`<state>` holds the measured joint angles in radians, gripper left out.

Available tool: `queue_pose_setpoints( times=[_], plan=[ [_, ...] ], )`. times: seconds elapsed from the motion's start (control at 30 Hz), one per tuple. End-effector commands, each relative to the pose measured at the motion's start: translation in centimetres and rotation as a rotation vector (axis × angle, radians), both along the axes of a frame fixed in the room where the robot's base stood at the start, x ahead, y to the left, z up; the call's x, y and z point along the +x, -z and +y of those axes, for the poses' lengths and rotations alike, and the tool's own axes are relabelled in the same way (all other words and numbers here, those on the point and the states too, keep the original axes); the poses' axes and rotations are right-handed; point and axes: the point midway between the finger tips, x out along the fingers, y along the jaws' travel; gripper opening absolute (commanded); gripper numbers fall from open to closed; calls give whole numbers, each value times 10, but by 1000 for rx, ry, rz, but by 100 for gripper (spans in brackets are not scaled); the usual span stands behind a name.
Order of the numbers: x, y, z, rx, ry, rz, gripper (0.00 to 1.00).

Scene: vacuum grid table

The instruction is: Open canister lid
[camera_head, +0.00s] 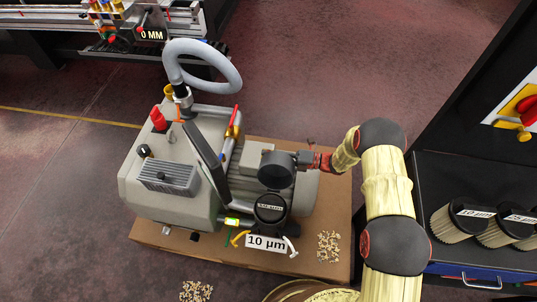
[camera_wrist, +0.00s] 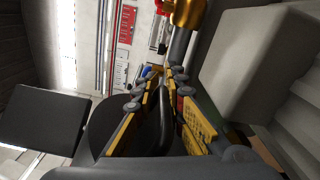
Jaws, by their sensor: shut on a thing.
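The dark canister (camera_head: 270,208) stands at the front of the grey vacuum pump (camera_head: 170,205), behind a "10 µm" label. A round dark lid (camera_head: 276,172) appears raised and tilted above the canister, though its hinge is not clear. My gripper (camera_head: 303,160) reaches in from the right and meets the lid's right edge. In the wrist view my gripper (camera_wrist: 166,78) has its yellow-padded fingers close around a thin dark handle (camera_wrist: 165,125). Beside it is a large dark disc (camera_wrist: 108,118), seemingly the lid. The fingertips are small in the head view.
The pump sits on a brown board (camera_head: 335,225) with scattered debris (camera_head: 328,246). A grey hose (camera_head: 205,88) loops above the pump. A black cart (camera_head: 465,190) at the right holds several filters (camera_head: 460,222). Open floor (camera_head: 310,70) lies behind the board.

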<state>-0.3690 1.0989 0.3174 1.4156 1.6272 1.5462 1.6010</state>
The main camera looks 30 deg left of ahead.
Motion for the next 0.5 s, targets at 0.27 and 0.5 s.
queue_pose_setpoints(
  times=[0.27,0.5],
  plan=[
    [-4,10,-2,-14,1,9,0],
    [-6,8,-3,-15,0,11,0]
  ],
)
